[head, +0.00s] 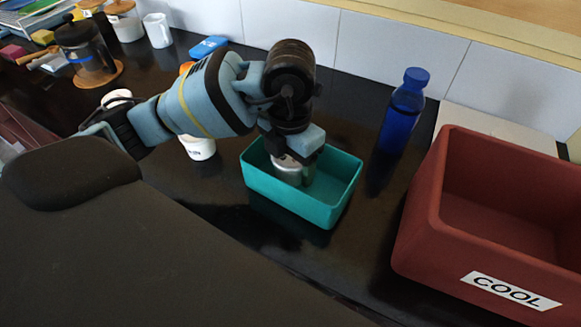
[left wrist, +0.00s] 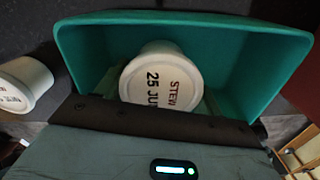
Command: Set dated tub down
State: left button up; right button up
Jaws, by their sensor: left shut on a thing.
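The dated tub (left wrist: 158,80) has a white lid marked "STEW" and "25 JU", the rest of the date being cut off. In the head view the tub (head: 288,172) shows as a silvery-grey side under my left gripper (head: 293,158). My left gripper is shut on the tub, and its jaws (left wrist: 160,112) show at the tub's edge in the left wrist view. The tub is inside the walls of a teal open bin (head: 330,205). I cannot tell whether its base touches the bin floor. My right gripper is not in view.
A red crate labelled "COOL" (head: 425,240) stands at the right, with a blue bottle (head: 395,120) behind the teal bin. A white tub (head: 200,149) with lettering stands left of the bin. A coffee press (head: 88,55) and mug (head: 157,31) are at the back left.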

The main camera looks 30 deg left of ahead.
pick_arm(q)
notch_tip(320, 180, down, 2)
jog(key=shift+f, duration=0.1)
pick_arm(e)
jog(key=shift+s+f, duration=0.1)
pick_arm(q)
jog(key=shift+f, duration=0.1)
jog(key=o, duration=1.1)
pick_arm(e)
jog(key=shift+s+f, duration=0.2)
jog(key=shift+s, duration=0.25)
